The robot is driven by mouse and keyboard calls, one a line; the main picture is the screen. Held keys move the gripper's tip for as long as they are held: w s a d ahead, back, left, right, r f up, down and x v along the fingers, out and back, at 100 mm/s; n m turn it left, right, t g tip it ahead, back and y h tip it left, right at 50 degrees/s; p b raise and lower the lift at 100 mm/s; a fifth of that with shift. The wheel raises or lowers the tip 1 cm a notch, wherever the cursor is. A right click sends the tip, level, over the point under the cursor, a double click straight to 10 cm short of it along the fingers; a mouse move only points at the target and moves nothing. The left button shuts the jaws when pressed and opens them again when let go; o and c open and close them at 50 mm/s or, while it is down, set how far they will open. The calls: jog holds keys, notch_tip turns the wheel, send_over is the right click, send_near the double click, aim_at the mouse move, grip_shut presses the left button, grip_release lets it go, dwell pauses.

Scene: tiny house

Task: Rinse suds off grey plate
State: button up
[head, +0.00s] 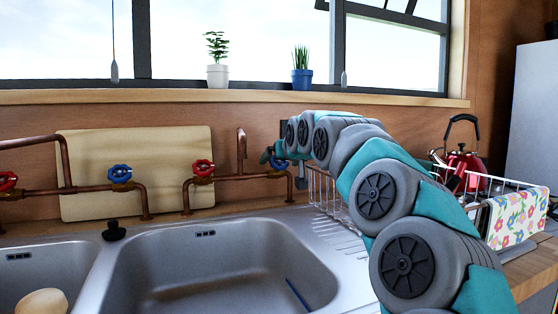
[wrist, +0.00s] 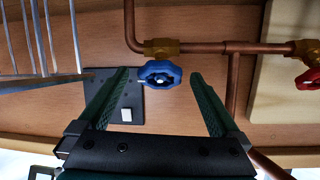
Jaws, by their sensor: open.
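My gripper (wrist: 160,78) is open, its two green fingers on either side of a blue tap handle (wrist: 162,73) in the wrist view. No contact between fingers and handle is clear. In the head view, my gripper (head: 270,157) is small at the wall behind the right basin (head: 180,270), with the right-hand copper tap pipe (head: 240,150) beside it. A red tap handle (head: 203,168) is on the same pipework. No grey plate and no suds can be made out; the near part of the basin is cut off.
A thin blue stick-like thing (head: 297,294) lies in the right basin. A pale rounded thing (head: 42,302) is in the left basin. A wire dish rack (head: 330,200) with a floral cloth (head: 515,217) stands right, partly behind my arm. A wooden board (head: 100,150) leans on the wall.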

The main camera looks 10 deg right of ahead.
jog(key=shift+x, duration=0.9)
jog(key=shift+s, duration=0.1)
jog(key=shift+r, duration=0.1)
jog(key=c, duration=1.4)
